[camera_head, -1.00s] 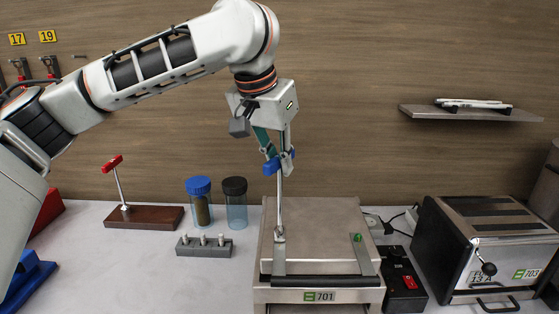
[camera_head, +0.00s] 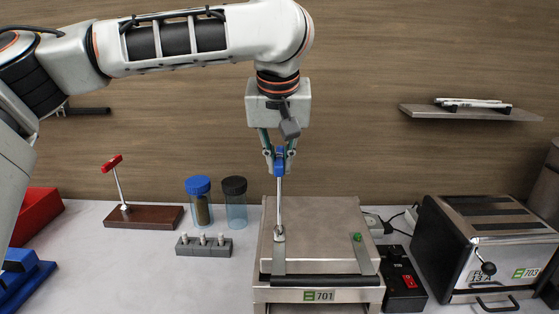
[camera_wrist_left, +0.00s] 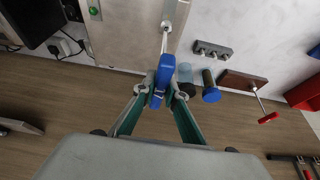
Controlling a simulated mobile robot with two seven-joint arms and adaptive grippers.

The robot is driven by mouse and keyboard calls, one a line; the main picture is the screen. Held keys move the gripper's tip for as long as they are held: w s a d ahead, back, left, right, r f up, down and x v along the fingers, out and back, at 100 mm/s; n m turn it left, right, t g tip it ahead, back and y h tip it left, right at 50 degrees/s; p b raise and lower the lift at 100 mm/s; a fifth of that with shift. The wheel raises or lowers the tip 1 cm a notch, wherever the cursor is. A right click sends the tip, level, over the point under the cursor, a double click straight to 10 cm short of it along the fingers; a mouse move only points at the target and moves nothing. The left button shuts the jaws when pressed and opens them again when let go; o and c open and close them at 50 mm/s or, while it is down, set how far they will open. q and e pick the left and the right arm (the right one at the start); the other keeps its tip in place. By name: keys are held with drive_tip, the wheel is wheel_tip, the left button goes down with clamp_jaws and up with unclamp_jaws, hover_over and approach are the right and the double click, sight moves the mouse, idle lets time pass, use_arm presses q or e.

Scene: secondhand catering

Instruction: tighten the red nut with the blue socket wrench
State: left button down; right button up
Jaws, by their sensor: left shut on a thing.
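My left gripper (camera_head: 279,160) is shut on the blue handle (camera_head: 280,161) of the socket wrench. Its steel shaft (camera_head: 280,205) stands upright, with the lower end at the left metal bracket (camera_head: 279,258) of the machine labelled 701. The red nut is not visible; the socket end covers that spot. In the left wrist view, the fingers (camera_wrist_left: 161,93) hold the blue handle (camera_wrist_left: 164,72). A green nut (camera_head: 357,237) sits on the right bracket. My right gripper is not in view.
A red-handled wrench (camera_head: 112,163) stands in a wooden block (camera_head: 145,217) at left. A grey socket rack (camera_head: 204,247) and two lidded jars (camera_head: 200,205) are left of the machine (camera_head: 318,215). A black switch box (camera_head: 402,285) and toaster-like machine (camera_head: 480,245) stand right.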

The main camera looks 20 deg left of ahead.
use_arm(q)
drive_tip(key=shift+r, duration=0.15)
drive_tip(key=n, duration=0.2)
drive_tip(key=n+y, duration=0.1)
drive_tip(key=n, duration=0.1)
drive_tip(key=shift+n+g+y, duration=0.3)
drive_tip(key=shift+g, duration=0.1)
drive_tip(key=shift+n, duration=0.6)
drive_tip(key=n+g+y, duration=0.1)
drive_tip(key=n, duration=0.2)
drive_tip(key=shift+w+n, duration=0.1)
drive_tip(key=shift+n, duration=0.2)
drive_tip(key=shift+n+g+y, duration=0.3)
drive_tip(key=shift+n+g, duration=0.3)
drive_tip(key=shift+n, duration=0.5)
drive_tip(key=shift+r, duration=0.1)
